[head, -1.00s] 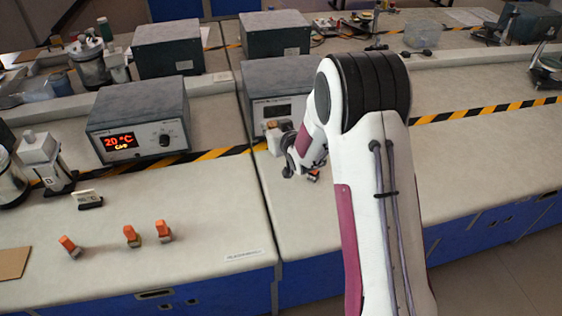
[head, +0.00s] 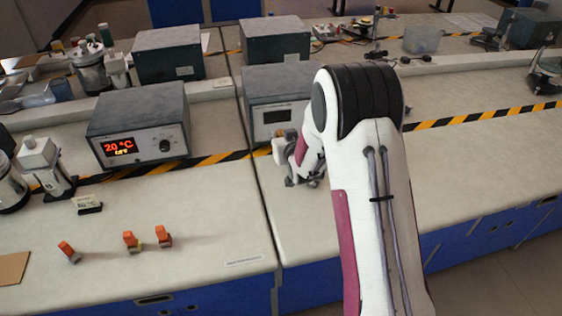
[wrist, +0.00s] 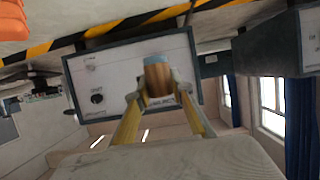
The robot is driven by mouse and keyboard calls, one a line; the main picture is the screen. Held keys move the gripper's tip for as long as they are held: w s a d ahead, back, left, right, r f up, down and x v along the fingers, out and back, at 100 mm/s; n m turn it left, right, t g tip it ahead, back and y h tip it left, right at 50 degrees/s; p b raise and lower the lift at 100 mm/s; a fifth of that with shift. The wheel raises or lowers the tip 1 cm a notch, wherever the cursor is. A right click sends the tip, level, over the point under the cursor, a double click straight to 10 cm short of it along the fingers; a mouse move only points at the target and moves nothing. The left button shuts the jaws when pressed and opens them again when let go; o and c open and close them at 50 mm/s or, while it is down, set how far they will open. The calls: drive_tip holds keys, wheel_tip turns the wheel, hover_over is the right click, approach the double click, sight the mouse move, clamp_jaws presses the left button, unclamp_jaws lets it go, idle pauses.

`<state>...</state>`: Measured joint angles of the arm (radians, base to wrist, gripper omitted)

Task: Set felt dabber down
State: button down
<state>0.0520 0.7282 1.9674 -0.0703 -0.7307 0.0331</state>
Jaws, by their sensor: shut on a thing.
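My gripper (wrist: 160,90) is shut on a short wooden cylinder with a pale blue end, which I take to be the felt dabber (wrist: 157,78). In the wrist view one finger is on each side of it. In the head view my gripper (head: 303,181) is low over the bench (head: 290,222), in front of a grey instrument box. The dabber cannot be made out there, and I cannot tell whether it touches the bench.
The grey box (head: 282,90) stands behind my gripper, by black-and-yellow tape (head: 222,160). A heater reading 20 °C (head: 140,125) stands left. The bench right of my arm (head: 470,170) is clear.

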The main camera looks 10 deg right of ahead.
drive_tip(key=shift+f, duration=2.7)
drive_tip(key=shift+f, duration=1.9)
drive_tip(key=shift+f, duration=0.15)
drive_tip(key=c, duration=1.8)
unclamp_jaws()
drive_tip(key=shift+o, duration=0.2)
drive_tip(key=shift+r, duration=0.2)
drive_tip(key=shift+v, duration=6)
